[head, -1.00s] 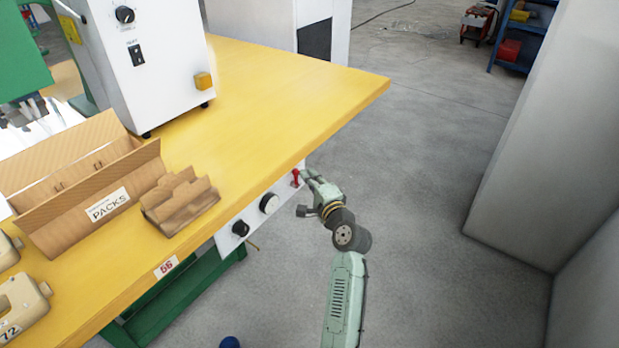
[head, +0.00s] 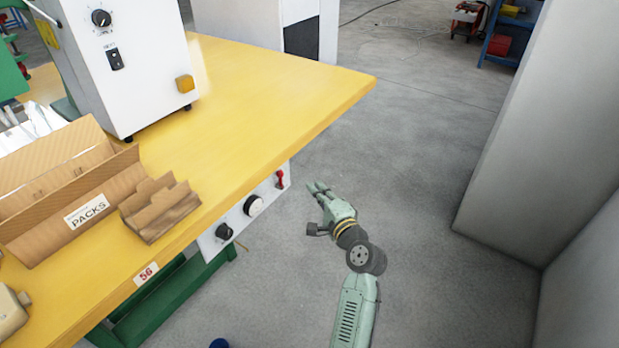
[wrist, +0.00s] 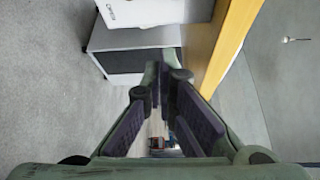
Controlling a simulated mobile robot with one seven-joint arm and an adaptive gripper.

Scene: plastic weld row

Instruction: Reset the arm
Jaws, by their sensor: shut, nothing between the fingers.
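My gripper (head: 318,188) is at the end of my arm, over the grey floor to the right of the bench's front panel (head: 240,212). Its fingers are shut with nothing between them, and it stands apart from the panel. In the wrist view the fingers (wrist: 158,80) come together at the centre. The lever is no longer covered by my gripper.
The yellow bench (head: 290,95) fills the left, with a white control box (head: 125,70), a cardboard PACKS box (head: 60,225) and a smaller cardboard holder (head: 160,210). A pale wall block (head: 540,130) stands at right. Open floor (head: 420,130) lies between bench and wall.

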